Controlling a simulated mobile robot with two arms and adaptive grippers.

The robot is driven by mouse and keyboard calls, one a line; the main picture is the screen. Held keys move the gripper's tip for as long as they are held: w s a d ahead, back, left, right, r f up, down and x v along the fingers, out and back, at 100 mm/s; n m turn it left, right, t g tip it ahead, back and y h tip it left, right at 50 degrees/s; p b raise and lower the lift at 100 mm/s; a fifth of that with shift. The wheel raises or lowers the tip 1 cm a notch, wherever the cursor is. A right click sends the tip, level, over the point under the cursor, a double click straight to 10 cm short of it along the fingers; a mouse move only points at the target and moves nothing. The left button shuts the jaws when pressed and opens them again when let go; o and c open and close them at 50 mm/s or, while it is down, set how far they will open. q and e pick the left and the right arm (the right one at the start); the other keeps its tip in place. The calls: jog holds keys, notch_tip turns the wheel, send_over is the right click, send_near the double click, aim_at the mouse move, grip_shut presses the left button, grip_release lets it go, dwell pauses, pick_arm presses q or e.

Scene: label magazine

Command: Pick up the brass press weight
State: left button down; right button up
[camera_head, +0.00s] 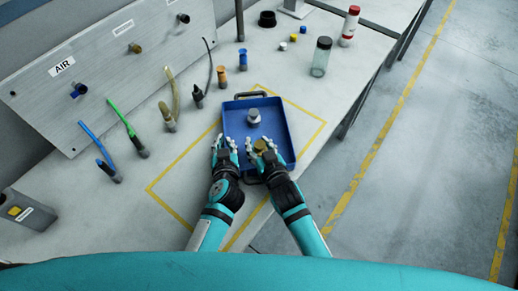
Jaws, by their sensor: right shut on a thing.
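The brass press weight (261,146) is a small gold-coloured piece at the front right of the blue tray (283,125). My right gripper (263,149) is shut on it, and its fingers hide part of it. I cannot tell whether the weight touches the tray floor. My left gripper (226,146) is at the tray's front left edge, with no object visible in it. Its fingers are too small to tell whether they are open or shut.
A silver-grey knobbed piece (254,117) stands in the tray's middle. Yellow tape (309,141) frames the tray area. Hoses and fittings (170,117) stand to the left below a grey panel (110,70). A clear jar (321,57) and red-capped bottle (349,26) stand at the back right.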

aim_at(259, 144)
grip_shut()
notch_tip(259, 144, up, 10)
jog(key=shift+r, duration=0.1)
pick_arm(q)
jog(key=c, duration=1.4)
grip_release()
jog(key=shift+s, duration=0.1)
jog(key=v, duration=1.2)
jog(key=shift+r, duration=0.15)
